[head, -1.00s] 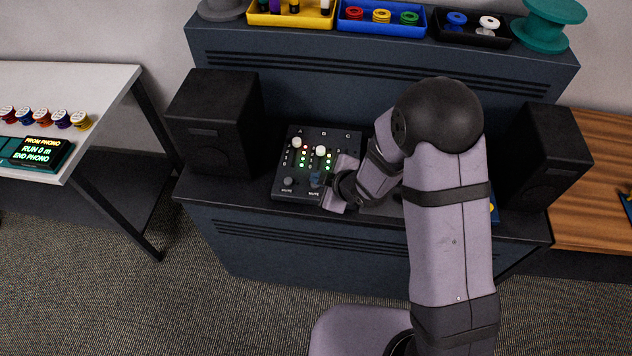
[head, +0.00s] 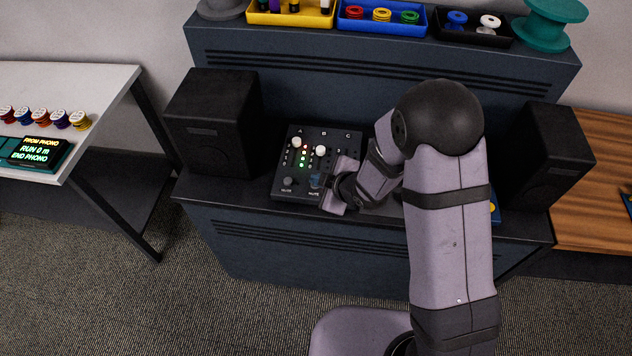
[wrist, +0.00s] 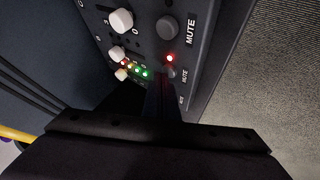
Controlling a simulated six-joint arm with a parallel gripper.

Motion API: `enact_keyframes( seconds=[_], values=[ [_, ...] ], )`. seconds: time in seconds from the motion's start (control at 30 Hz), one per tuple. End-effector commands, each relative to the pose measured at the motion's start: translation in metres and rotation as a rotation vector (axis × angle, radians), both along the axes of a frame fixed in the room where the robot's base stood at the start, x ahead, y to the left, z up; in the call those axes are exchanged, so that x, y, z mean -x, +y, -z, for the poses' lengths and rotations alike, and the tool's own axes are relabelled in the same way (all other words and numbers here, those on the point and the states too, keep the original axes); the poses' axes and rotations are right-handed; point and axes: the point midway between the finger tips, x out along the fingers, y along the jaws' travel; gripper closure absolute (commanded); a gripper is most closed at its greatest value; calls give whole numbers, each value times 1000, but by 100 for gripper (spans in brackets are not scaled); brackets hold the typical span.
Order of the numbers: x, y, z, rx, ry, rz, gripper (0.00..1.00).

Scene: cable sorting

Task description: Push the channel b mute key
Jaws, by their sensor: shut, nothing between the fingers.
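The dark mixer panel (head: 275,187) has columns marked A, B and C with white fader knobs. In the wrist view, the middle mute key (wrist: 170,72), channel b's, is a dark round button with a red light (wrist: 169,58) lit beside it. My gripper (wrist: 164,82) is shut and empty, its tips at this key and partly covering it. I cannot tell whether they are touching or just apart. The nearer mute key (wrist: 167,27), channel C's, is clear of the fingers. In the head view my gripper (head: 322,182) is at the panel's front, partly hiding the C column.
Black speakers stand left (head: 212,125) and right (head: 548,155) of the panel. A raised shelf behind holds yellow, blue and black trays. A white table (head: 85,78) with spools and a lit display is at left.

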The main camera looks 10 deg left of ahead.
Motion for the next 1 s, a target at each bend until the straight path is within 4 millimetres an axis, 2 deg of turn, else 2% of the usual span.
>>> enact_keyframes(
  seconds=[0.63, 1.0],
  values=[
    [0, 0, -11, 1, 1, 0, 100],
    [0, 0, -42, 0, -1, 1, 100]
  ],
)
